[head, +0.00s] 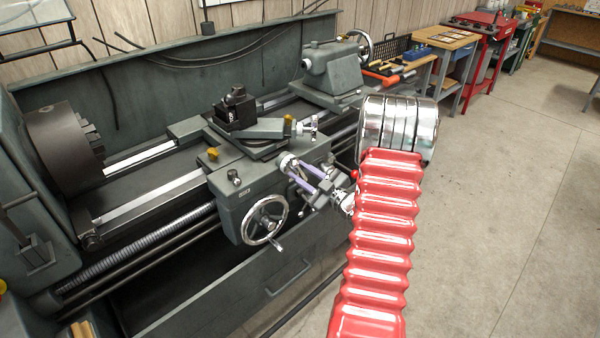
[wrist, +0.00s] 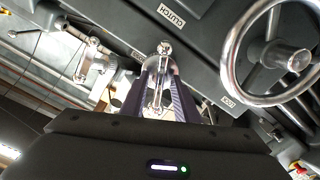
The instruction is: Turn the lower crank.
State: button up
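The lower crank (head: 288,161) is a chrome crank with a ball end on the lathe carriage's front. In the wrist view, the crank (wrist: 165,47) reaches between my fingers, with its ball just beyond the fingertips. My gripper (head: 301,171) has two purple-lined fingers. They stand apart on either side of the crank's chrome arm, also in the wrist view (wrist: 160,78), with gaps visible beside it. I see no firm hold. The fingers hide part of the crank in the head view.
A chrome handwheel (head: 265,219) with a handle is on the carriage apron, left of and below my gripper; it is close on the right in the wrist view (wrist: 232,62). The upper crank (head: 308,124) is just above. Open floor (head: 510,200) lies to the right.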

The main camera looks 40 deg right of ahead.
jog(key=s, duration=1.3)
jog(key=shift+d, duration=0.15)
jog(key=shift+f, duration=0.1)
